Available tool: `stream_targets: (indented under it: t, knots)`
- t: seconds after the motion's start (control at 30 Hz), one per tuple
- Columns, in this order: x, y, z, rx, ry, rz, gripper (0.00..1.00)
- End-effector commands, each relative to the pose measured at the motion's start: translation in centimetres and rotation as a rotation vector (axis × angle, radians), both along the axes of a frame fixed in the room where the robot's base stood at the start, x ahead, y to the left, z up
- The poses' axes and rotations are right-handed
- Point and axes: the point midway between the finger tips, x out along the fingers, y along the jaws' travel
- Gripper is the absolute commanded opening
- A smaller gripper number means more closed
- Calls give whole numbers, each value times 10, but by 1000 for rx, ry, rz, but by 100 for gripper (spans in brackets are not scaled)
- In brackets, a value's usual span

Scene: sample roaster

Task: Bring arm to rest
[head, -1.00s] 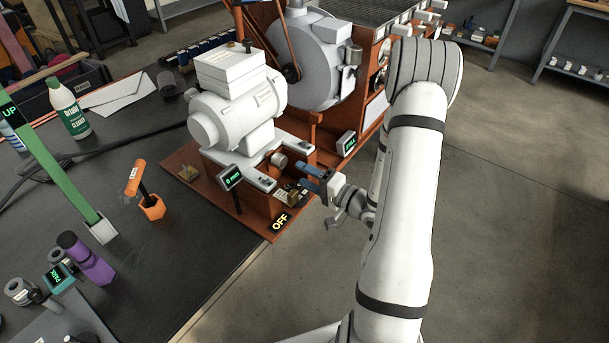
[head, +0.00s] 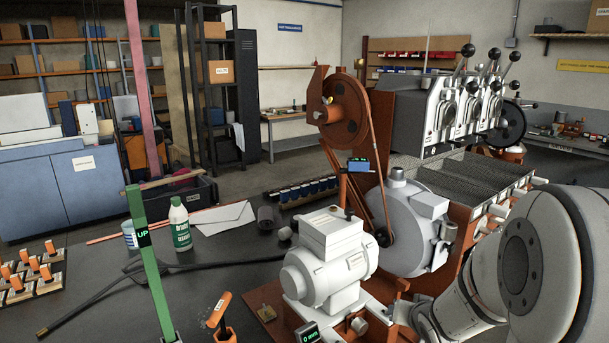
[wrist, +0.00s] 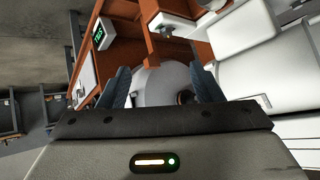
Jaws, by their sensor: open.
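My arm (head: 540,260) fills the lower right of the head view, beside the sample roaster. In the wrist view my gripper (wrist: 163,88) is open, its two blue fingers apart with nothing held between them. A pale round machine part shows beyond the fingers. In the head view the white motor unit (head: 325,262) stands at the machine's front, with the grey round drum housing (head: 405,225) behind it. The gripper's fingertips cannot be made out in the head view.
A green post marked UP (head: 150,262), a white bottle with a green label (head: 180,226) and an orange-handled tool (head: 218,310) stand on the dark table at left. The sample roaster (head: 465,105) rises behind. Open floor shows at the wrist view's left.

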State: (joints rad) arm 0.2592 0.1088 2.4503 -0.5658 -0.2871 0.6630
Motion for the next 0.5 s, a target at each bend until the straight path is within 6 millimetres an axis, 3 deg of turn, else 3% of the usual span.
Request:
stream_targets:
  t: [0.03,0.2,0.5]
  knots:
    - [-11,3,22,-46,33,-4,59]
    - [-66,17,61,-147,222,5,59]
    - [-177,68,111,-146,525,182,59]
